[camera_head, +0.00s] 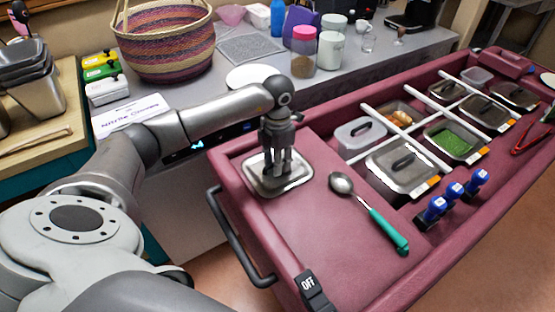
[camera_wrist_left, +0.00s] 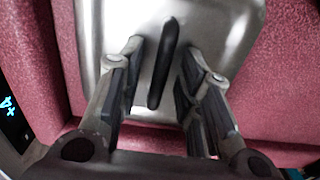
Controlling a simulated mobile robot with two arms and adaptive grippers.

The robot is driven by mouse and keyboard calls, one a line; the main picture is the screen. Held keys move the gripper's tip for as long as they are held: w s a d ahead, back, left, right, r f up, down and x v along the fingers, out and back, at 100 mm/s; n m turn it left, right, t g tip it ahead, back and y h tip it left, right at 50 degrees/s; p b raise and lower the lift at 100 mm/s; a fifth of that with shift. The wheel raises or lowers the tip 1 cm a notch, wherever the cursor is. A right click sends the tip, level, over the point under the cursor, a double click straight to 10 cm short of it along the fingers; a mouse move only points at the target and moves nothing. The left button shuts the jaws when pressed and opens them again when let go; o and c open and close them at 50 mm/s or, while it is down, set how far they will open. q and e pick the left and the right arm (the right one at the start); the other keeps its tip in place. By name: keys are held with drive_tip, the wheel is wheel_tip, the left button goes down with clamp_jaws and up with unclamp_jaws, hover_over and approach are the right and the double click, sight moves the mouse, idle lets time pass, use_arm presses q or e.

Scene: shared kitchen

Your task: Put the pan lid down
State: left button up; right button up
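The pan lid (camera_head: 264,187) is a silver metal rectangle with rounded corners. It appears to lie flat on the near left corner of the maroon cart top (camera_head: 330,245). My left gripper (camera_head: 277,172) points straight down over the lid. In the left wrist view the lid (camera_wrist_left: 215,30) has a long black handle (camera_wrist_left: 163,62). The fingers of my left gripper (camera_wrist_left: 162,85) are open on either side of the handle, with a gap on both sides. My right gripper does not show.
A ladle (camera_head: 368,212) with a green handle lies to the right of the lid. Pans with lids and food, such as a large lidded pan (camera_head: 403,170), sit further right. Blue-capped bottles (camera_head: 455,192) stand near the right edge. A cart handle (camera_head: 238,240) runs along the left side.

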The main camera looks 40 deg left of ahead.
use_arm(q)
drive_tip(key=shift+r, duration=0.6)
wheel_tip(320, 180, up, 11)
drive_tip(key=b, duration=0.2)
drive_tip(key=shift+r, duration=0.1)
